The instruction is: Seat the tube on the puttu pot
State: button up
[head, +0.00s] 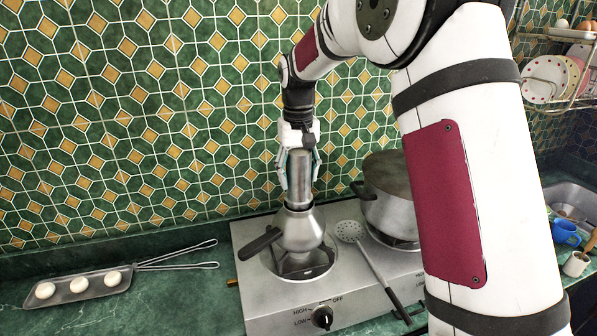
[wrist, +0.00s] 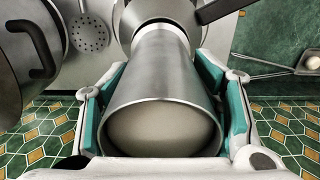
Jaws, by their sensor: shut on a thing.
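The metal tube (head: 299,192) stands upright over the puttu pot (head: 301,233), its lower end at the pot's mouth. I cannot tell whether it is seated or just above it. The pot is round, steel, with a black side handle (head: 259,243), on the left burner of the hotplate. My gripper (head: 299,172) is shut around the tube's upper part, one finger on each side. In the wrist view the tube (wrist: 160,70) runs away from the camera between my teal finger pads, pale filling (wrist: 160,132) in its open top. The pot's handle shows beyond it.
A large lidded pot (head: 388,203) stands on the right burner. A slotted skimmer (head: 352,232) lies on the hotplate (head: 285,309) between the burners. A tray (head: 76,294) with white balls and a pair of tongs (head: 180,258) lie on the green counter at left. The tiled wall is close behind.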

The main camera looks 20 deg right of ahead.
jog(key=shift+f, duration=0.75)
jog(key=o, duration=1.4)
jog(key=shift+r, duration=0.1)
notch_tip(320, 180, up, 12)
jog(key=shift+f, duration=0.1)
